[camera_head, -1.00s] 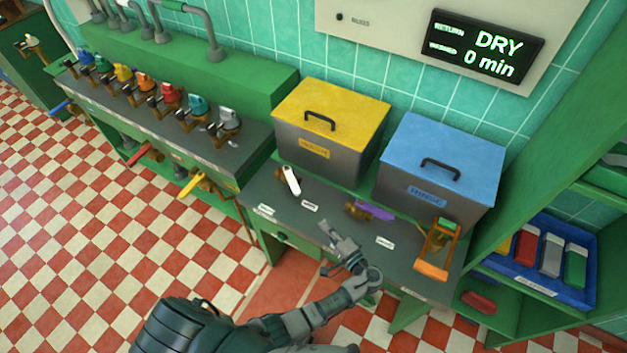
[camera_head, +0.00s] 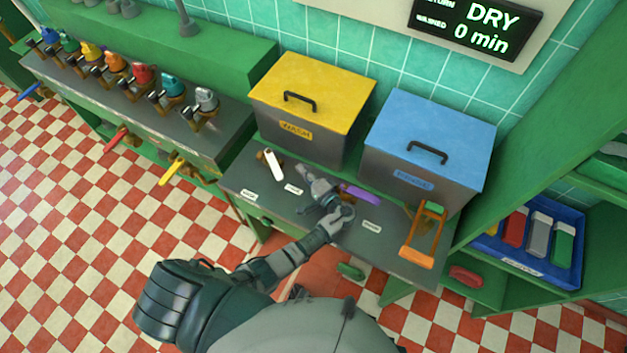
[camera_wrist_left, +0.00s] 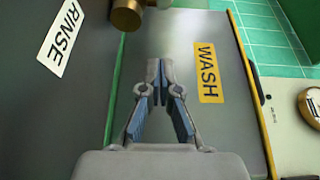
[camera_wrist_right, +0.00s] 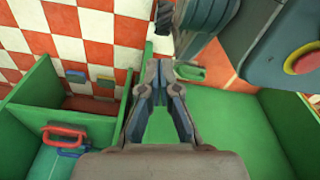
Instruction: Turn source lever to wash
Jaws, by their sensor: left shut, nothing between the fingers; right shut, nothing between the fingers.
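A white lever (camera_head: 272,164) on a brass valve, which looks like the source lever, stands on the grey counter (camera_head: 300,222) before the yellow-lidded tank (camera_head: 312,92). My left gripper (camera_head: 303,172) is shut and empty above the counter, right of the white lever and apart from it. In the left wrist view, the left gripper (camera_wrist_left: 160,64) points at the tank face with the WASH label (camera_wrist_left: 207,72). A brass piece (camera_wrist_left: 126,15) and a RINSE label (camera_wrist_left: 59,38) lie to its left. My right gripper (camera_wrist_right: 160,64) is shut and empty above green shelving.
A purple lever (camera_head: 360,194) lies close right of my left gripper. A blue-lidded tank (camera_head: 430,140) and an orange-handled frame (camera_head: 424,232) stand further right. A blue tray (camera_head: 528,240) holds coloured blocks. The display (camera_head: 480,28) reads DRY, 0 min.

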